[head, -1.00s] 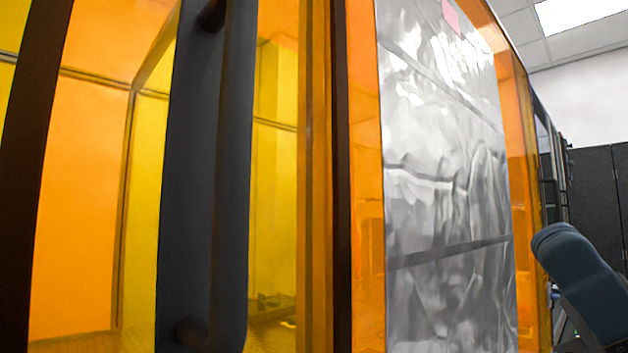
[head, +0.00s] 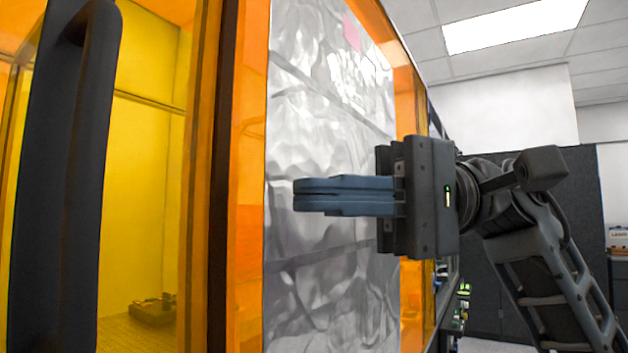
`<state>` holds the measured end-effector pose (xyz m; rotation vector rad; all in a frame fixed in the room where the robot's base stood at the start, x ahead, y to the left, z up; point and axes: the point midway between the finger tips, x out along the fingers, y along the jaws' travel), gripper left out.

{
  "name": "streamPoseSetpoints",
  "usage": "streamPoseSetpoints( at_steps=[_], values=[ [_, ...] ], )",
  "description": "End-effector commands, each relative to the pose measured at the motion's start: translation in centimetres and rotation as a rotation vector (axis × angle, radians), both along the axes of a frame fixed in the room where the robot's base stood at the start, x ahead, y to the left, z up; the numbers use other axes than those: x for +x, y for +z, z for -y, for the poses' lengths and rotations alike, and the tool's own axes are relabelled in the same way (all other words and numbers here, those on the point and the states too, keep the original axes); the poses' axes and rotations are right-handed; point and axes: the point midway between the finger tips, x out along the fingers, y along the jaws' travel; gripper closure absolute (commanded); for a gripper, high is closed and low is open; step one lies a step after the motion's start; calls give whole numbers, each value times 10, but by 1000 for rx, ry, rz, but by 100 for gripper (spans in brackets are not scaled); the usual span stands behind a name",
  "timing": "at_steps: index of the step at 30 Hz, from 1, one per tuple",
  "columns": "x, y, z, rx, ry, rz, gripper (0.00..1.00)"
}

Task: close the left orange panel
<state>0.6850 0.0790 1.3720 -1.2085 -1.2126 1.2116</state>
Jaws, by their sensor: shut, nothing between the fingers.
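The left orange panel is a see-through orange sheet with a dark frame (head: 222,180), and it fills the left of the head view. A long dark vertical handle (head: 88,170) stands out from it at the far left. Whether the panel is fully shut cannot be told from here. My gripper (head: 296,195) is shut and empty, its blue-grey fingers together and pointing left. It is in front of the silver foil sheet, to the right of the handle and apart from it.
A crinkled silver foil sheet (head: 320,110) covers the neighbouring orange panel (head: 250,200), with a pink note (head: 352,32) near its top. A small dark object (head: 153,309) lies inside the enclosure. A dark partition (head: 580,200) stands behind at the right.

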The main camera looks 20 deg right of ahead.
Motion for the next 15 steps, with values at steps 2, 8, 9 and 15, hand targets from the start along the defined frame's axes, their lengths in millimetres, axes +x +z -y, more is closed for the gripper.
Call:
streamPoseSetpoints(
  at_steps=[2, 8, 9, 15],
  values=[
    [-1, 4, -16, -1, 5, 0, 100],
    [-1, 4, -56, 1, 5, -3, 100],
    [-1, 4, -64, 0, 5, -3, 100],
    [-16, 4, -89, 2, 4, -2, 100]
  ],
)
